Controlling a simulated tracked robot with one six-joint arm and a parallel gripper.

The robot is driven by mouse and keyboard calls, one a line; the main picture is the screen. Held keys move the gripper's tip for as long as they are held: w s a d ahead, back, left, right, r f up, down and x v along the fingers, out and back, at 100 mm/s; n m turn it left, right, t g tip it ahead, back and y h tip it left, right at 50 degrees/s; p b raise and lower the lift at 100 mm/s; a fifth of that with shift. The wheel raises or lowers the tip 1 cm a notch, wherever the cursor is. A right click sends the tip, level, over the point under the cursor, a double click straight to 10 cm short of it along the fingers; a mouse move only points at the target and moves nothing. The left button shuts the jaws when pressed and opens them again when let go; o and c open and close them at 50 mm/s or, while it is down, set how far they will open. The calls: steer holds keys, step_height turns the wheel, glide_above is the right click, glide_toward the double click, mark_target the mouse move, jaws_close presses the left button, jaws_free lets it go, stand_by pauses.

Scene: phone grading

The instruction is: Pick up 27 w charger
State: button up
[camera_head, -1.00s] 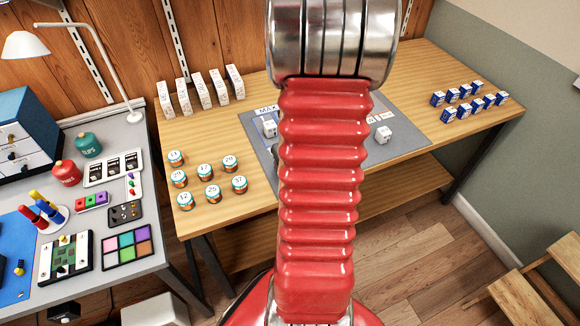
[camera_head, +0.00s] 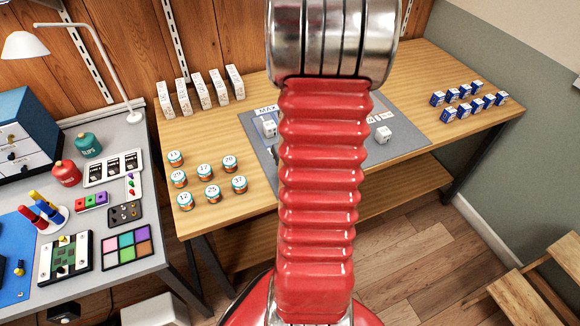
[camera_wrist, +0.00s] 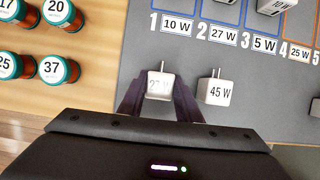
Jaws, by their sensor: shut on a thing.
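The 27 W charger (camera_wrist: 159,85) is a small white cube with prongs on its far side and a faint "27 W" on its face. It sits between the two dark fingers of my gripper (camera_wrist: 160,92) in the wrist view, and the gripper is shut on it. It is over the grey mat (camera_wrist: 125,75); I cannot tell whether it touches the mat. In the head view my arm hides the gripper and this charger.
A white 45 W charger (camera_wrist: 214,91) stands close to the right of my gripper. Labelled slots, such as the "27 W" slot (camera_wrist: 222,34), lie ahead. Numbered round jars (camera_head: 205,172) stand left of the mat. Blue-and-white boxes (camera_head: 470,100) stand at the right.

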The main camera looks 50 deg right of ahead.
steer(key=shift+r, duration=0.15)
step_height(320, 180, up, 10)
steer(key=shift+f, duration=0.15)
stand_by(0.7)
steer(key=shift+w, duration=0.1)
stand_by(0.4)
